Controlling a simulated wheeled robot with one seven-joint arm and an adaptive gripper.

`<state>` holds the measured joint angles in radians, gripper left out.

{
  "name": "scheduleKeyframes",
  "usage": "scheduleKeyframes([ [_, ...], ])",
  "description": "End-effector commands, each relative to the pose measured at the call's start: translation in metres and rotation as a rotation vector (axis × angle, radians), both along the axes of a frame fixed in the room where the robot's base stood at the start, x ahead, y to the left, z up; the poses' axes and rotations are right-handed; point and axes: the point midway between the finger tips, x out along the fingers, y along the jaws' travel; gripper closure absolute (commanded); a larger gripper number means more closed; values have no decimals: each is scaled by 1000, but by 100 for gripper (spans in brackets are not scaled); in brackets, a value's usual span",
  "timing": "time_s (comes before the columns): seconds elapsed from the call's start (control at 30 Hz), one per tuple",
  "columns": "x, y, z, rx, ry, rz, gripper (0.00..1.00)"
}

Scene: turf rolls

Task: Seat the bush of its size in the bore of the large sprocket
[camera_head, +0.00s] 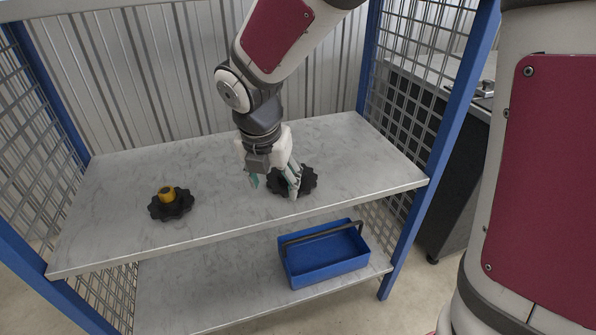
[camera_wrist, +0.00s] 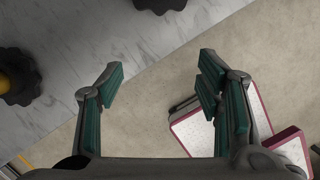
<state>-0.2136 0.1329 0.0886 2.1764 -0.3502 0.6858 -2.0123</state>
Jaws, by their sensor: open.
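One black toothed sprocket (camera_head: 172,209) lies flat on the upper shelf at the left. A yellow bush (camera_head: 167,193) stands upright at its centre; I cannot tell how deep it sits. Both show at the left edge of the wrist view, the sprocket (camera_wrist: 34,72) and the bush (camera_wrist: 4,86). A second black sprocket (camera_head: 308,182) lies right of centre, partly hidden behind my gripper; its edge (camera_wrist: 160,4) tops the wrist view. I cannot tell which is larger. My gripper (camera_head: 274,186) is open and empty above the shelf, its fingers (camera_wrist: 160,72) apart.
The grey upper shelf (camera_head: 120,240) is otherwise clear. A blue tote (camera_head: 325,262) with a dark handle stands on the lower shelf. Blue posts (camera_head: 455,100) and mesh sides bound the rack. A dark bench (camera_head: 440,190) stands to the right.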

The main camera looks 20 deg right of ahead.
Motion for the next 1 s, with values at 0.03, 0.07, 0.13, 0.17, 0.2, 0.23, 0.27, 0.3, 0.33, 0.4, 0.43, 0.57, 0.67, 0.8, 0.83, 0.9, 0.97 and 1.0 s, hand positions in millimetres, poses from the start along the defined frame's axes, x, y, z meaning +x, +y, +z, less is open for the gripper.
scheduleKeyframes([
  [0.03,-1,0,0,0,0,-1,40],
  [0.07,-1,0,0,1,-1,-5,40],
  [0.13,-4,-3,4,6,-4,-38,40],
  [0.17,-7,-6,7,12,-8,-70,40],
  [0.2,-13,-10,12,22,-14,-128,40],
  [0.23,-18,-14,18,33,-21,-183,40],
  [0.27,-25,-20,23,45,-28,-252,40],
  [0.3,-36,-27,32,64,-39,-357,40],
  [0.33,-46,-33,38,81,-48,-445,40],
  [0.4,-71,-47,53,122,-69,-668,40],
  [0.43,-83,-52,58,140,-77,-767,40],
  [0.57,-134,-70,77,221,-110,-1188,40],
  [0.67,-173,-79,86,279,-130,-1507,40],
  [0.8,-227,-84,91,351,-144,-1938,40],
  [0.83,-238,-84,90,363,-146,-2021,40],
  [0.9,-259,-84,90,387,-146,-2195,40],
  [0.97,-273,-82,89,401,-144,-2318,40],
  [1.0,-281,-82,88,405,-142,-2384,40],
])
